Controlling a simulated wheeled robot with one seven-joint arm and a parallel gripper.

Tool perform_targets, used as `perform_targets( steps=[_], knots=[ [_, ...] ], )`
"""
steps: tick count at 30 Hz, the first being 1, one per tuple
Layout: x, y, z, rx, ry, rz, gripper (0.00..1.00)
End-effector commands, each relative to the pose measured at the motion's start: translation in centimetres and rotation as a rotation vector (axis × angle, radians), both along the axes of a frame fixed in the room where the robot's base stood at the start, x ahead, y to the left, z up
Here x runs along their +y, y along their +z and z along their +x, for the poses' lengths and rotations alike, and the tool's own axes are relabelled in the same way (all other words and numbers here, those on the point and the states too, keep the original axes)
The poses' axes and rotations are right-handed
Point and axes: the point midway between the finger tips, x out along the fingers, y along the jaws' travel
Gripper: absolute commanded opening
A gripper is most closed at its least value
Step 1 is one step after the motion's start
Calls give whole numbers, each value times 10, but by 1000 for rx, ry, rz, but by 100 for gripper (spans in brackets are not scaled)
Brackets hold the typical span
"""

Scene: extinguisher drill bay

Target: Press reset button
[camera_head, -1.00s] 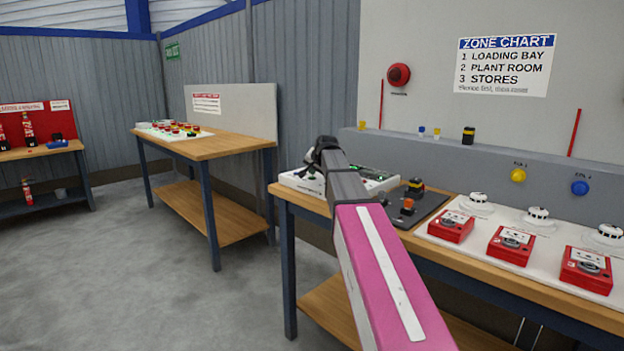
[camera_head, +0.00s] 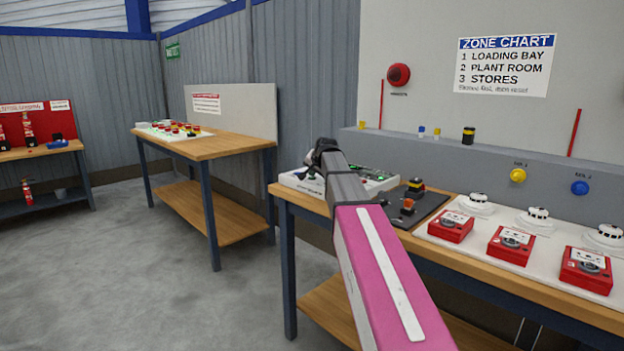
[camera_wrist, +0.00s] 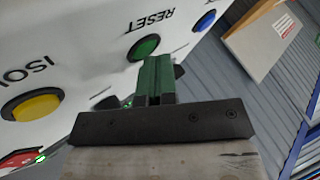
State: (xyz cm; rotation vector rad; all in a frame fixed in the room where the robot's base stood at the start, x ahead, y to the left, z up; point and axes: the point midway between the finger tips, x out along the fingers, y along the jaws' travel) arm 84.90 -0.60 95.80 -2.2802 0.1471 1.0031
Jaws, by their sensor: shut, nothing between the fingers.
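The white control panel (camera_head: 377,180) sits on the workbench behind my arm in the head view, and it fills the upper left of the wrist view (camera_wrist: 80,45). The green button (camera_wrist: 143,47) has the label RESET beside it. My gripper (camera_wrist: 154,62) is shut and empty. Its dark green fingertips overlap the lower edge of the green button in the wrist view. I cannot tell whether they touch it. In the head view my gripper (camera_head: 313,172) is over the panel's left part, small and partly hidden by my arm.
A yellow button (camera_wrist: 32,105) and a blue button (camera_wrist: 205,20) flank the green one. Right of the panel is a dark plate (camera_head: 425,208) with small devices. Red call points (camera_head: 509,244) stand further right. The floor (camera_head: 120,270) to the left is clear.

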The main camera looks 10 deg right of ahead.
Motion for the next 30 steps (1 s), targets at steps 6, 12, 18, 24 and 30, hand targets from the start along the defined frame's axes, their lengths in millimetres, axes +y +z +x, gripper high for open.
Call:
perform_targets(
  steps=[6, 12, 18, 24, 30],
  knots=[
    [0, -1, 0, 1, 0, 0, 0],
    [0, 2, 0, 1, 0, 0, 0],
    [0, 11, 0, 1, 0, 0, 0],
    [0, 17, 0, 1, 0, 0, 0],
    [0, 17, 0, 1, 0, 0, 0]
  ],
)
